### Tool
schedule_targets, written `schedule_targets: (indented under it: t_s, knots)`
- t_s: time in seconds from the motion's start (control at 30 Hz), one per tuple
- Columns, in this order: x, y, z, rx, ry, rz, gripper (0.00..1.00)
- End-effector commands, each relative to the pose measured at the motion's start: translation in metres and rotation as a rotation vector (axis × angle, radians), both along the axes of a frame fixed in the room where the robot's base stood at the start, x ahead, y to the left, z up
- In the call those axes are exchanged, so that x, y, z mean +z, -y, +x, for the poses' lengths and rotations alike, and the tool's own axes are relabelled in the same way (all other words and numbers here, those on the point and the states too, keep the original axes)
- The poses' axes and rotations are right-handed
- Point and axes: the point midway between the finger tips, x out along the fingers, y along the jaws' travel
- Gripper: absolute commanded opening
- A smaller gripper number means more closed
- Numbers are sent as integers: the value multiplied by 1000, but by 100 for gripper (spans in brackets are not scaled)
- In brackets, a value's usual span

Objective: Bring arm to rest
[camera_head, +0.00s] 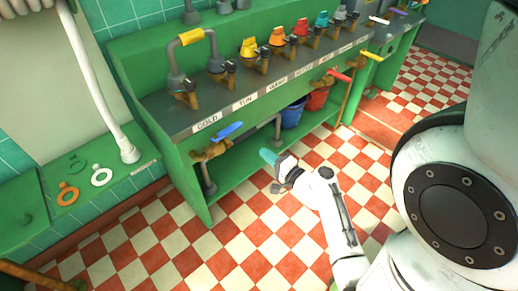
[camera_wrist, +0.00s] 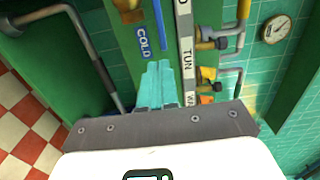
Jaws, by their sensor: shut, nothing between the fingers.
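My arm reaches out low over the checkered floor in front of the green bench (camera_head: 195,178) in the head view. My gripper (camera_head: 266,156) has teal fingers and points toward the open underside of the bench, just right of the blue tap handle (camera_head: 229,130). In the wrist view my gripper's fingers (camera_wrist: 157,82) lie together, empty, with the COLD label (camera_wrist: 144,40) just beyond them. I cannot tell the exact gap between the fingertips and the bench.
A blue bucket (camera_head: 292,115) and a red bucket (camera_head: 317,98) stand on the bench's lower shelf. A red tap handle (camera_head: 340,76) juts from the front. A gauge (camera_wrist: 276,29) is on the tiled wall. The checkered floor (camera_head: 240,240) is open in front.

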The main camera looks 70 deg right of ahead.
Motion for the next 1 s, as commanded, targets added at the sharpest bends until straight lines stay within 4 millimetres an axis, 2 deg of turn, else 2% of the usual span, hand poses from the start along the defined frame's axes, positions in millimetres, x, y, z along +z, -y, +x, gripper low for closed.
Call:
schedule_targets:
  t_s: [0.33,0.47,0.57,0.63,0.73,0.8,0.9,1.0]
  knots:
    - [1,-3,-3,4,-2,-1,0]
    - [1,-25,15,101,-52,-37,0]
    - [-1,-68,41,282,-157,-107,0]
    - [-5,-111,59,462,-262,-180,0]
    - [-14,-174,70,723,-430,-293,0]
    - [-20,-210,68,889,-551,-373,0]
    - [-25,-252,53,1099,-732,-490,0]
    - [-24,-280,31,1272,-921,-612,0]
